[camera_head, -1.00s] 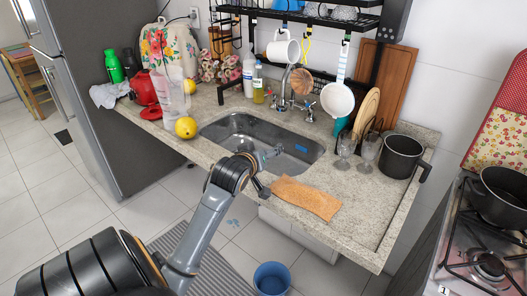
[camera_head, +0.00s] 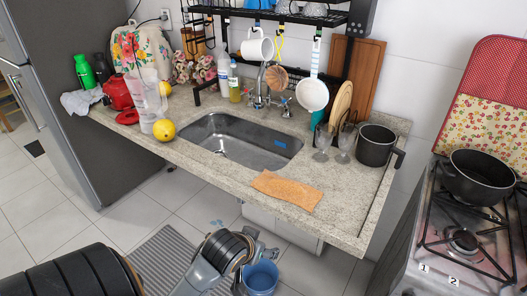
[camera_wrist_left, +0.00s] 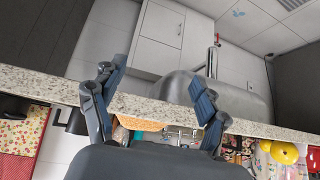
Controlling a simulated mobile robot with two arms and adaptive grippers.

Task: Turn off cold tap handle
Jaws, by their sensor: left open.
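The chrome tap (camera_head: 262,88) stands behind the sink (camera_head: 238,143) under the black rack. One tap handle (camera_head: 286,106) shows to the right of the spout and another handle (camera_head: 249,99) to the left. I cannot tell which is cold, or whether water runs. My left gripper (camera_head: 262,250) is low in front of the counter, below its front edge and well away from the tap. In the left wrist view its two fingers (camera_wrist_left: 157,100) are spread apart with nothing between them. My right gripper is out of view.
A tan cloth (camera_head: 287,190) lies at the counter's front edge (camera_head: 220,178). Two glasses (camera_head: 333,143) and a black pot (camera_head: 376,145) stand right of the sink. A white cup (camera_head: 257,47) and a pan (camera_head: 312,94) hang near the tap.

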